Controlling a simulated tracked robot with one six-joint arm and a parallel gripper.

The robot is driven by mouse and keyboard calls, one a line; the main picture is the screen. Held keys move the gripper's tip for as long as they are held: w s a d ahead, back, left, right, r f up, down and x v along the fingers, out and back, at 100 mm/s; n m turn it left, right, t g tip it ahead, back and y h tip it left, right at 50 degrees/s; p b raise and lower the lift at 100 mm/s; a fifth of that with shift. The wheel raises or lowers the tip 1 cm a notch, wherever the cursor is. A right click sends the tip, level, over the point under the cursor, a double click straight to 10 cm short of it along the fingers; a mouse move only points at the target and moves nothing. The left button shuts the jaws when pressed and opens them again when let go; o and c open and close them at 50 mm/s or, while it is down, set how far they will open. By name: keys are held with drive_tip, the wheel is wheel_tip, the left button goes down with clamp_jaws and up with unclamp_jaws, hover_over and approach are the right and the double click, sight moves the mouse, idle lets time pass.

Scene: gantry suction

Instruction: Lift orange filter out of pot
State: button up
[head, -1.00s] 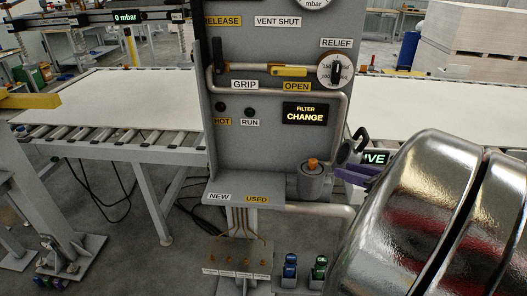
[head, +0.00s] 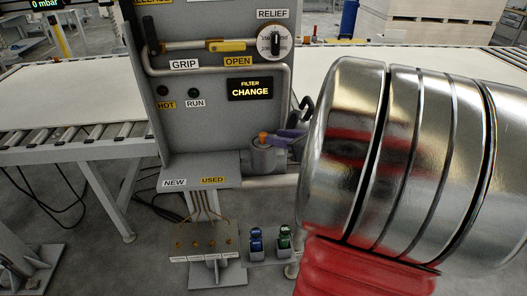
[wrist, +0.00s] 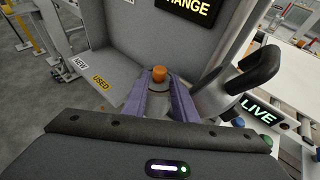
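The orange filter (head: 263,137) pokes its top out of the grey pot (head: 264,159), which stands at the right end of the panel's shelf. In the wrist view the orange top (wrist: 159,73) is straight ahead, just beyond my purple fingertips. My gripper (head: 282,137) reaches in from the right in the head view, close beside the filter. In the wrist view my gripper (wrist: 161,92) is open, with one finger on each side of the line to the filter. I cannot tell whether either finger touches it. The filter's lower part is hidden in the pot.
A grey cylinder with a black handle (wrist: 255,70) stands close right of my fingers, near a LIVE sign (wrist: 257,109). The panel (head: 220,120) rises behind the pot. The shelf's NEW (head: 174,183) and USED (head: 213,180) spots look empty. A pipe runs below the pot.

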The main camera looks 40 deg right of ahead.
sight(267, 145)
drive_tip(key=shift+w, duration=0.1)
drive_tip(key=shift+x, duration=2.65)
clamp_jaws()
